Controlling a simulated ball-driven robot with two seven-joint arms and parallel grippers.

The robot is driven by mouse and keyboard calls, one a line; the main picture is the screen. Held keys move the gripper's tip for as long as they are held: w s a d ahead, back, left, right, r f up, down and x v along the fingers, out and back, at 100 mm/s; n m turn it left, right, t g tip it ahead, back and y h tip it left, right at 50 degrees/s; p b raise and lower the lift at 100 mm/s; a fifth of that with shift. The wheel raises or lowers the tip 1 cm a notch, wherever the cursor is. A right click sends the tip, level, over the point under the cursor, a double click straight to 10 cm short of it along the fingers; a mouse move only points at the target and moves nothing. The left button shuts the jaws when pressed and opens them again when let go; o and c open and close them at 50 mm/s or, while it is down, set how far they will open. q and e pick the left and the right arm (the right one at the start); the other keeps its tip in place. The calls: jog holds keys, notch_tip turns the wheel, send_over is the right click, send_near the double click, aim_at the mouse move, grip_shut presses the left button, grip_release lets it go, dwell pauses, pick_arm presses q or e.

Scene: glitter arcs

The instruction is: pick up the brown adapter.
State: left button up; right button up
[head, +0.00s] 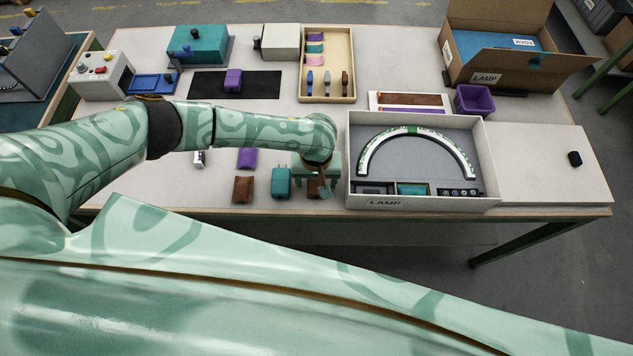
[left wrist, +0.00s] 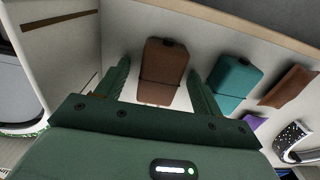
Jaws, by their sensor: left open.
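The brown adapter (left wrist: 163,72) lies on the table in the left wrist view, between the two green fingers of my left gripper (left wrist: 158,80). A gap shows on each side of it, so the open fingers do not appear to grip it. In the head view the brown adapter (head: 313,188) is mostly hidden under my left gripper (head: 322,186), near the table's front edge. My right gripper is not in view.
A teal adapter (head: 280,183) stands just left of the brown one, with a brown pouch (head: 243,189) and a purple pouch (head: 247,158) beyond. The open lamp box (head: 349,160) with a white arc is close on the right.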

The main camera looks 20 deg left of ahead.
pick_arm(q)
jog(key=c, duration=1.1)
